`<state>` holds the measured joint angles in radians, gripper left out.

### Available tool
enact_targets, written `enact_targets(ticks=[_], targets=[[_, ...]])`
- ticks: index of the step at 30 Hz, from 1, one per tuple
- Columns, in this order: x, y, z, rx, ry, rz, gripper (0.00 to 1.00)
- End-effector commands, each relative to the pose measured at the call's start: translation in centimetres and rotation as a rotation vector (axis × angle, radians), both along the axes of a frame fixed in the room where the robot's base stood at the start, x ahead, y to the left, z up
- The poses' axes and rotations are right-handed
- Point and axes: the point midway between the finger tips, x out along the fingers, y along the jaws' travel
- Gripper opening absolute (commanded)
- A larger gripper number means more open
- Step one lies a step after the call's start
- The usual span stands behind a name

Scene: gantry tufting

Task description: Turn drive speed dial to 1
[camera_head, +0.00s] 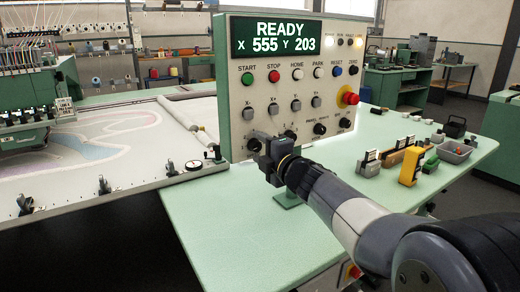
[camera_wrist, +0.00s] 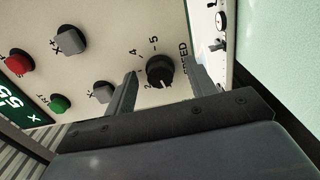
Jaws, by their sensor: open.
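The drive speed dial (camera_wrist: 160,71) is a round black knob with a white pointer line, on the cream face of the control panel (camera_head: 232,130). In the wrist view the numbers 2, 4 and 5 and part of the word SPEED show around it. The pointer aims down in that view, past the 2 and away from the 4 and 5; the number there cannot be read. My gripper (camera_wrist: 162,72) is open, with one finger on each side of the dial. Contact cannot be told. In the head view my gripper (camera_head: 262,143) is at the panel's lower left, partly covering the dial.
Grey X toggles (camera_wrist: 71,40) and the green start button (camera_wrist: 60,104) are close to the dial. A red emergency stop (camera_head: 350,98) is at the panel's right.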

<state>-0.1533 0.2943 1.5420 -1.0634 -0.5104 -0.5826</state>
Motion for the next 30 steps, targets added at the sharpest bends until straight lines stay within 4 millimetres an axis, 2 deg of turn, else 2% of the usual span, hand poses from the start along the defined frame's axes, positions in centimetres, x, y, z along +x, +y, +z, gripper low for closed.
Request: enact_targets(ticks=[16, 21, 30], targets=[[-7.4, -5.1, 0.1, 0.001, -0.001, -0.002, 0.53], [-8.5, -5.7, 0.0, -0.001, -0.001, -0.001, 0.53], [-8.6, -5.8, 0.0, 0.000, 0.000, 0.001, 0.53]])
